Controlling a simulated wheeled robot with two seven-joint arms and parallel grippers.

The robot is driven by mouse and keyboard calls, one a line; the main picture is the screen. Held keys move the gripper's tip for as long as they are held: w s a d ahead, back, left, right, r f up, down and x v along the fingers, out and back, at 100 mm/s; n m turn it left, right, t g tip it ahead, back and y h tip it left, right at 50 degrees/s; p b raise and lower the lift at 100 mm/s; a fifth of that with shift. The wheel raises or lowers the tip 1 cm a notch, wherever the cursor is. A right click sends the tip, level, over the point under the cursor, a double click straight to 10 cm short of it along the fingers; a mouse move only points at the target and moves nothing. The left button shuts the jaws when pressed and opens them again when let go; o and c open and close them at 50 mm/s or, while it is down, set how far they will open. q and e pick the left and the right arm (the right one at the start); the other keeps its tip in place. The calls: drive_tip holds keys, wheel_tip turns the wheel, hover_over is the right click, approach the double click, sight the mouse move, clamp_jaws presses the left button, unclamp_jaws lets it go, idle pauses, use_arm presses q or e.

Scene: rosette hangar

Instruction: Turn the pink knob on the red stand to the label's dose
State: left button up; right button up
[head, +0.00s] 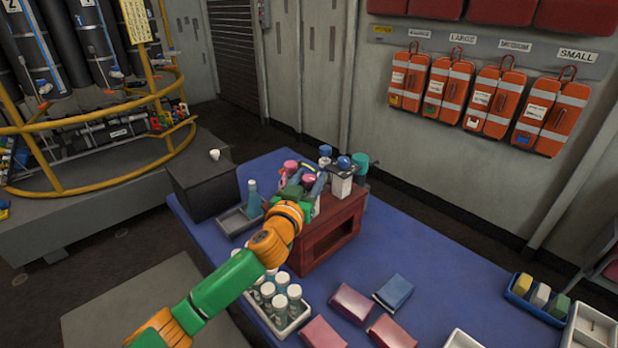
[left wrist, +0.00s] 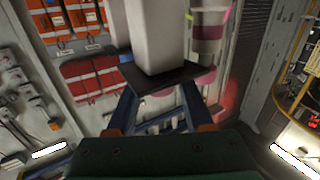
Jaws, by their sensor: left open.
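The red stand (head: 330,238) is a box with an open front on the blue table. Several bottles or dispensers with pink and blue tops stand on it. One pink knob (head: 309,179) shows close to my left gripper (head: 312,184), and another pink top (head: 291,167) is just behind to the left. In the left wrist view my left gripper (left wrist: 163,112) is open, its blue fingers on either side of a pale block with a dark plate (left wrist: 160,76). Pink (left wrist: 203,78) shows partly behind the plate. I cannot tell whether the fingers touch the knob. No label dose is readable.
A black box (head: 203,185) and a grey tray (head: 232,222) with a bottle stand left of the stand. A white rack (head: 290,322) of capped vials is in front. Dark red and blue packets (head: 393,291) lie to the right. Free blue tabletop (head: 450,265) lies further right.

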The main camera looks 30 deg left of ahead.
use_arm(q)
clamp_jaws()
drive_tip(key=shift+f+n+g+y+b, duration=0.15)
drive_tip(key=shift+n+g+y+b, duration=0.15)
drive_tip(key=shift+n+y+b, duration=0.6)
drive_tip(key=n+g+y+b, duration=0.2)
drive_tip(key=y+b, duration=0.2)
drive_tip(key=n+g+y+b, duration=0.3)
drive_tip(key=y+b, duration=0.1)
drive_tip(key=b, duration=0.1)
drive_tip(key=shift+d+f+n, duration=0.1)
drive_tip(key=shift+n, duration=0.2)
drive_tip(key=shift+r+n+g+y+b, duration=0.2)
drive_tip(key=shift+n+g+y+b, duration=0.5)
drive_tip(key=shift+b, duration=0.15)
drive_tip(key=shift+s+r+n+g+y+b, duration=0.15)
drive_tip(key=shift+n+g+y+b, duration=0.3)
drive_tip(key=shift+n+g+y, duration=0.4)
drive_tip(key=shift+r+g, duration=0.1)
drive_tip(key=shift+g, duration=0.35)
